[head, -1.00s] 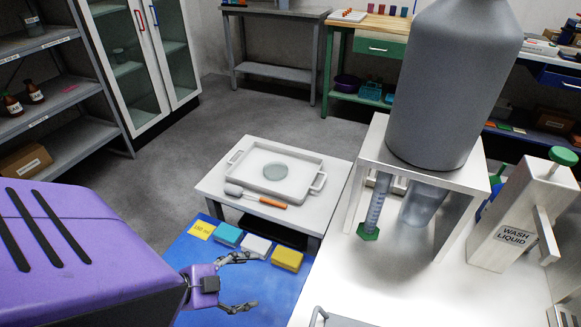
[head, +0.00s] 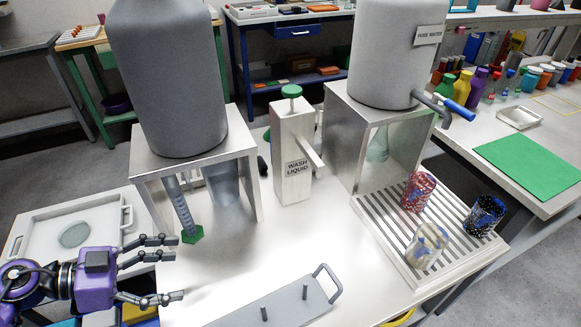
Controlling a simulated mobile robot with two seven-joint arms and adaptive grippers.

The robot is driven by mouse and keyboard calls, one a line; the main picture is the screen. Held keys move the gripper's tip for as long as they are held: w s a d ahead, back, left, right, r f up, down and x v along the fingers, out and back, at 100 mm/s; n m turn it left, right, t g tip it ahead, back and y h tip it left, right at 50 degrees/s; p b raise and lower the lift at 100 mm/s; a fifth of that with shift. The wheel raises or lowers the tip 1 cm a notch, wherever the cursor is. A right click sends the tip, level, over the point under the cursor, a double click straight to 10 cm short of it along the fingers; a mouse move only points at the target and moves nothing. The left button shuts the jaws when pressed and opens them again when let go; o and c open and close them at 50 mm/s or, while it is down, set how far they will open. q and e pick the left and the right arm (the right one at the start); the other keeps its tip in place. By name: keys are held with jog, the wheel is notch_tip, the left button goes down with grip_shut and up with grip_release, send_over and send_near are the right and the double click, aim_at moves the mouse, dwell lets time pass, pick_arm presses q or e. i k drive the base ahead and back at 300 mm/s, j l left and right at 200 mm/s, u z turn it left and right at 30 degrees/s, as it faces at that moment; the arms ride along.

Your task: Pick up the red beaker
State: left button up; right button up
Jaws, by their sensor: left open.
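The red beaker (head: 417,191) stands on the slatted drain rack (head: 398,268) at the right, beside the stand of the pure water tank. A dark blue patterned beaker (head: 484,215) stands to its right, and a pale beaker with blue and yellow marks (head: 427,246) stands in front of it. My left gripper (head: 170,269) is open and empty at the lower left, far from the red beaker. My right gripper is not in view.
A grey tank (head: 165,80) on a metal stand, the wash liquid dispenser (head: 293,150) and the pure water tank (head: 392,55) stand across the table. A handled plate with pegs (head: 275,305) lies in front. The white table between is clear.

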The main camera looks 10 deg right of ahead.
aim_at(420, 186)
jog(key=i+l, duration=0.1)
jog(key=l, duration=0.45)
jog(key=i+l, duration=0.1)
jog(key=l, duration=0.45)
jog(key=i+l, duration=0.1)
jog(key=l, duration=0.4)
jog(key=i+l, duration=0.1)
jog(key=l, duration=0.45)
jog(key=i+l, duration=0.1)
jog(key=l, duration=0.45)
